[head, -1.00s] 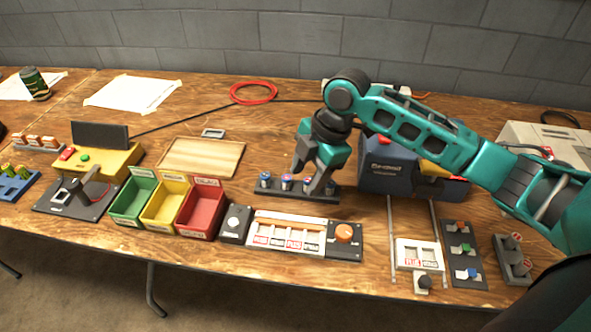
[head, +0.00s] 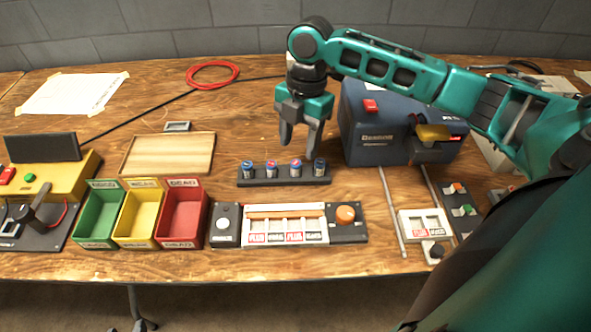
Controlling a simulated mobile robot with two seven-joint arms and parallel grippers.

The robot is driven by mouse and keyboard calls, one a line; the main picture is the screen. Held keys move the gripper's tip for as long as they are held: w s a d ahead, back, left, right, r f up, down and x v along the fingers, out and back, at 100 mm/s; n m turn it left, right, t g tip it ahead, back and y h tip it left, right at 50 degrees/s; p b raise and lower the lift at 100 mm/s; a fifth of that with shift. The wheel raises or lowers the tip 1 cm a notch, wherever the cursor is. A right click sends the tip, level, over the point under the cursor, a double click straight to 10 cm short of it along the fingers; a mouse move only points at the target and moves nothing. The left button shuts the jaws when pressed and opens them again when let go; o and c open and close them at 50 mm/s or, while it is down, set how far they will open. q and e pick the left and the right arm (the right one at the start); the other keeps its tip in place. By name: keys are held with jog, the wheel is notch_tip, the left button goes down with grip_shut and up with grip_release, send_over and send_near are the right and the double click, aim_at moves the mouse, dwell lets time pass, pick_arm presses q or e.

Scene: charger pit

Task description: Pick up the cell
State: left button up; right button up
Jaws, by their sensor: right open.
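Several small upright cells stand in a row in a dark rack (head: 284,181) in the middle of the table. They are a left cell (head: 247,169), a second cell (head: 270,170), a third cell (head: 295,170) and a right cell (head: 320,168). Which of them is the task's cell I cannot tell. My right gripper (head: 298,143) is open and empty, pointing down above and behind the rack, its fingertips over the right half of the row. It appears apart from the cells. My left gripper is not in view.
In front of the rack is a charger panel (head: 285,238) with slots and an orange button (head: 346,214). Green (head: 97,228), yellow (head: 136,231) and red bins (head: 182,222) stand left. A blue machine (head: 370,135) stands close right of the rack. A wooden tray (head: 168,154) lies left.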

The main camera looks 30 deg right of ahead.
aim_at(296, 162)
jog(key=shift+s+a+f+b, duration=0.1)
jog(key=shift+a+f+b, duration=0.1)
jog(key=shift+f, duration=0.7)
jog(key=shift+s+a+f+b, duration=0.15)
jog(key=shift+f+b, duration=0.1)
jog(key=shift+f, duration=0.65)
jog(key=shift+a+f+b, duration=0.15)
jog(key=shift+f+b, duration=0.05)
jog(key=shift+f, duration=0.7)
grip_shut()
